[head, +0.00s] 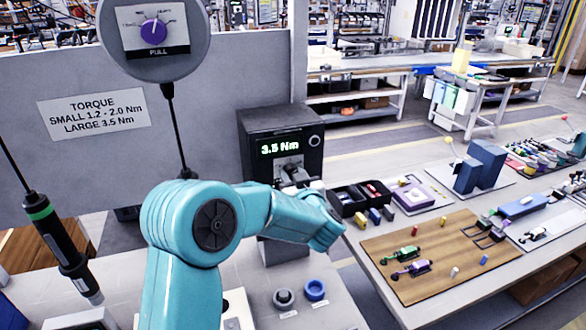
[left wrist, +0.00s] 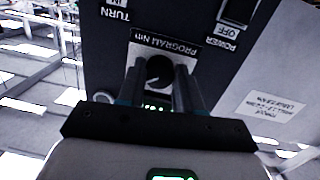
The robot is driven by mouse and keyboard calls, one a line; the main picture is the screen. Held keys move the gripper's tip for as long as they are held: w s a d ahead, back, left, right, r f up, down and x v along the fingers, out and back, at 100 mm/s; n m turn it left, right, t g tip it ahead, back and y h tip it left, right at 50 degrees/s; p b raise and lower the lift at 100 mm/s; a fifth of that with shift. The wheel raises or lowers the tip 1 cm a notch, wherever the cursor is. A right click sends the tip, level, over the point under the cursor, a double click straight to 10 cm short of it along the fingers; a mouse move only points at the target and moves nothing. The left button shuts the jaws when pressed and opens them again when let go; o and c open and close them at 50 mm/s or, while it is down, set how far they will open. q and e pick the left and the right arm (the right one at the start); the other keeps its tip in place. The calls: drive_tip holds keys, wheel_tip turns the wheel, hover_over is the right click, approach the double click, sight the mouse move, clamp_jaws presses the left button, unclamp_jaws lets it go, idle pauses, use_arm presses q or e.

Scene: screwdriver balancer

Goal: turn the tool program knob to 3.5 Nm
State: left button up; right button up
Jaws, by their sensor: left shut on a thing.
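The tool controller (head: 258,132) is a dark box on the bench, and its green display (head: 279,148) reads 3.5 Nm. My left gripper (head: 289,172) is at its front face, below the display. In the left wrist view the dark round program knob (left wrist: 159,71) sits on a pale plate marked PROGRAM Nm. My left gripper's two fingers (left wrist: 160,82) stand on either side of the knob, shut on it. The knob's pointer is too dark to read, and my gripper hides the knob in the head view. My right gripper is not in view.
A screwdriver with a green band (head: 53,235) hangs at the left. A round balancer with a purple knob (head: 153,32) hangs above. A torque sign (head: 92,110) is on the grey panel. A side table with a wooden board (head: 440,255) and parts is at the right.

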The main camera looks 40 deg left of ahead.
use_arm(q)
drive_tip(key=shift+m+p, duration=0.5)
drive_tip(key=shift+m, duration=0.2)
drive_tip(key=o, duration=1)
drive_tip(key=shift+d, duration=0.1)
drive_tip(key=shift+o, duration=0.2)
drive_tip(key=shift+s+r, duration=0.1)
drive_tip(key=b+v, duration=0.4)
drive_tip(key=v, duration=1.2)
drive_tip(key=shift+d, duration=0.15)
